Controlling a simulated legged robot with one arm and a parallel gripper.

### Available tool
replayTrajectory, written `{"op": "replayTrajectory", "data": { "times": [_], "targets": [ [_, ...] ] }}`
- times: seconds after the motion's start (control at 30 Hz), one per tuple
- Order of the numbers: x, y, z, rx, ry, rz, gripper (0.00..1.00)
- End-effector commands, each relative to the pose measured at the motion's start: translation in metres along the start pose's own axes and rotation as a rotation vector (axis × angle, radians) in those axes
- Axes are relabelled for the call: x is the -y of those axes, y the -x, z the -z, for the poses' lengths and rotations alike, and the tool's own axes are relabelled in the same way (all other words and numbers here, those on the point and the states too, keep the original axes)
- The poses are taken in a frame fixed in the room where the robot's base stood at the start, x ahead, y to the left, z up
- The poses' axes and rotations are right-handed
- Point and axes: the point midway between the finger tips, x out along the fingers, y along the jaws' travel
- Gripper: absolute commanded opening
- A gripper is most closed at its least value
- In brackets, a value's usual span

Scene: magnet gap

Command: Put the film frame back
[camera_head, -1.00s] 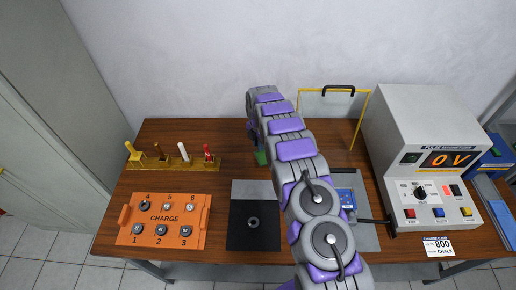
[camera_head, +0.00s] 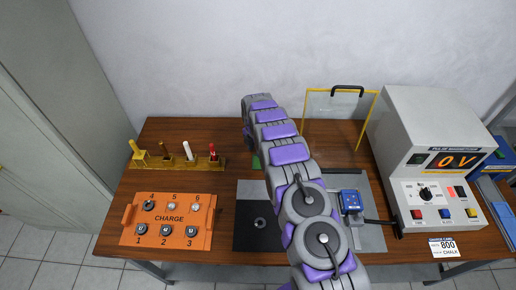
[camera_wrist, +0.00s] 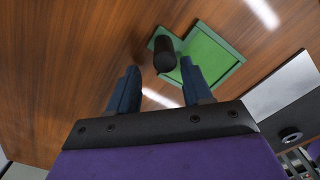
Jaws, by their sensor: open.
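A green square piece with a raised rim (camera_wrist: 222,52), which looks like the film frame, lies on the wooden table in the wrist view. A dark upright cylinder (camera_wrist: 165,54), apparently its handle, stands at its left edge. My gripper (camera_wrist: 160,78) is open and empty; the cylinder shows beyond and between its two blue fingers, with no visible contact. In the head view only a small green bit (camera_head: 257,161) shows beside my arm, and my gripper is hidden behind the arm.
A black plate with a ring (camera_head: 261,238) and an orange CHARGE board (camera_head: 166,233) are on the left. A rack of sticks (camera_head: 180,163) stands behind. A blue box (camera_head: 350,201), a clear yellow-framed panel (camera_head: 340,107) and the 0 V magnetizer (camera_head: 430,140) are on the right.

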Motion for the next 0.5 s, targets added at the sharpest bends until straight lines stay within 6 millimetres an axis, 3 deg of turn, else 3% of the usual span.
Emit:
{"op": "replayTrajectory", "data": {
  "times": [0.27,0.5],
  "targets": [
    [0.011,0.032,-0.012,-0.009,-0.004,-0.014,0.5],
    [0.009,0.08,-0.011,-0.008,-0.001,-0.013,0.5]
  ]
}}
